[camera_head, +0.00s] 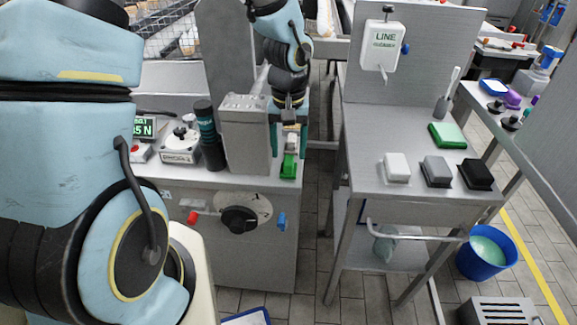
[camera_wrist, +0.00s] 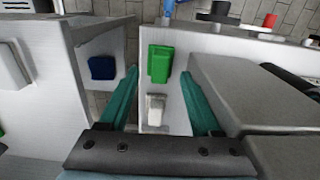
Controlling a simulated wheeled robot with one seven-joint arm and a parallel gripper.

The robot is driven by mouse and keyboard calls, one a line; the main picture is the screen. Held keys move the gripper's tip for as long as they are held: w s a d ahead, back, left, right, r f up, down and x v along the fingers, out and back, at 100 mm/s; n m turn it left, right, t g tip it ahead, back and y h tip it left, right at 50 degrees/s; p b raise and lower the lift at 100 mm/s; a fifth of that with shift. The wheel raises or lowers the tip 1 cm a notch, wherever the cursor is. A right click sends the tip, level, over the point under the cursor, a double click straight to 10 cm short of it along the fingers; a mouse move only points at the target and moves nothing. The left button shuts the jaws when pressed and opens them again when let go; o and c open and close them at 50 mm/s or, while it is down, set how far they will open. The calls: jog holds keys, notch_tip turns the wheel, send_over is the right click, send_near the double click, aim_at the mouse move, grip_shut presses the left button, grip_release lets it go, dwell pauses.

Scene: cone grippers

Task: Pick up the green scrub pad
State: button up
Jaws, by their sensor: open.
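My gripper (camera_head: 288,142) points down with its teal fingers apart, over the right end of the machine counter. A small green block-like piece (camera_head: 289,167) lies near the counter's front edge, just ahead of the fingers. In the wrist view the green piece (camera_wrist: 160,63) shows near the fingertips, in the gap between them, and nothing is gripped. A small whitish block (camera_wrist: 155,108) lies behind it, nearer the palm. A flat green pad (camera_head: 447,135) lies on the steel table to the right, away from my gripper. I cannot tell which green item is the scrub pad.
A grey metal housing (camera_head: 245,135) stands close on the left of my gripper. A gap separates the counter from the steel table (camera_head: 375,130). White (camera_head: 397,167), grey (camera_head: 436,171) and black (camera_head: 476,174) blocks line that table's front. A blue bucket (camera_head: 486,253) stands on the floor.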

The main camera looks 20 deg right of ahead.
aim_at(289, 160)
notch_tip(289, 160, down, 4)
jog(key=shift+f, duration=0.15)
jog(key=shift+c, duration=0.2)
grip_shut()
dwell(0.4)
